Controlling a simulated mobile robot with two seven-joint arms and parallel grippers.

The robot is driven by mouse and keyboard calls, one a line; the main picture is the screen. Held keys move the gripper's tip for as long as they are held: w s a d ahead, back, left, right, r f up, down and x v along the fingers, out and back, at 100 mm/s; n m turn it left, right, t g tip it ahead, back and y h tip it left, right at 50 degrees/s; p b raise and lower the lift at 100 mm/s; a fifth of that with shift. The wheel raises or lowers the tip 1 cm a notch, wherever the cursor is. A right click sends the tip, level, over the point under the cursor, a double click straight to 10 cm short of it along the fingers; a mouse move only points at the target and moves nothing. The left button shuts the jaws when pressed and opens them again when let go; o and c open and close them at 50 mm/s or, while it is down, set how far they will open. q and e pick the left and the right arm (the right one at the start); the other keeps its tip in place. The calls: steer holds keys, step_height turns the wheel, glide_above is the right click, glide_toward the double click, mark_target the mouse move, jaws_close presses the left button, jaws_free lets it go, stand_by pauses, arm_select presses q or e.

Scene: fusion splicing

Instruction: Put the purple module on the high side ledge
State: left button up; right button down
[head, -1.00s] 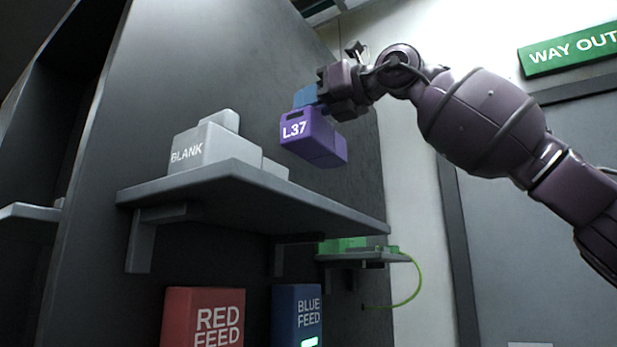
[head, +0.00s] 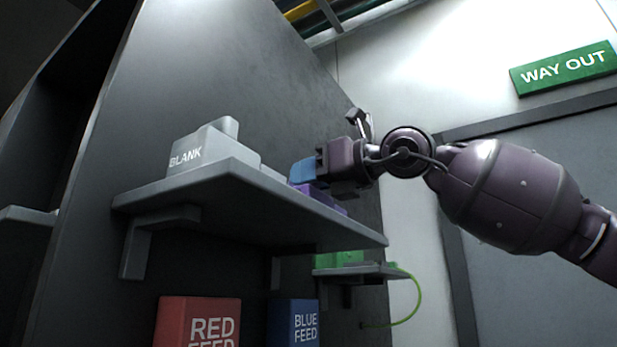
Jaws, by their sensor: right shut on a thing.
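The purple module (head: 322,195) is at the right part of the high side ledge (head: 245,210), mostly hidden behind the ledge's front edge. I cannot tell from this low angle whether it touches the ledge top. My right gripper (head: 312,172) is at the module's top, shut on it, with its blue fingertips over the module. The module's label is hidden now. My left gripper is not in view.
A grey BLANK block (head: 207,150) fills the left part of the ledge. A lower shelf (head: 362,271) holds a green module (head: 340,258) with a green cable. A red feed box (head: 197,322) and a blue feed box (head: 293,322) are below.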

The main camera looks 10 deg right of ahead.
steer(key=shift+r, duration=0.1)
steer(key=shift+f, duration=0.2)
steer(key=c, duration=1.4)
jaws_free()
steer(key=o, duration=0.4)
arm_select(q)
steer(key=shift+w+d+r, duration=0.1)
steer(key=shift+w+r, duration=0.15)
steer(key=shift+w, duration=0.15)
arm_select(e)
steer(key=shift+o, duration=0.2)
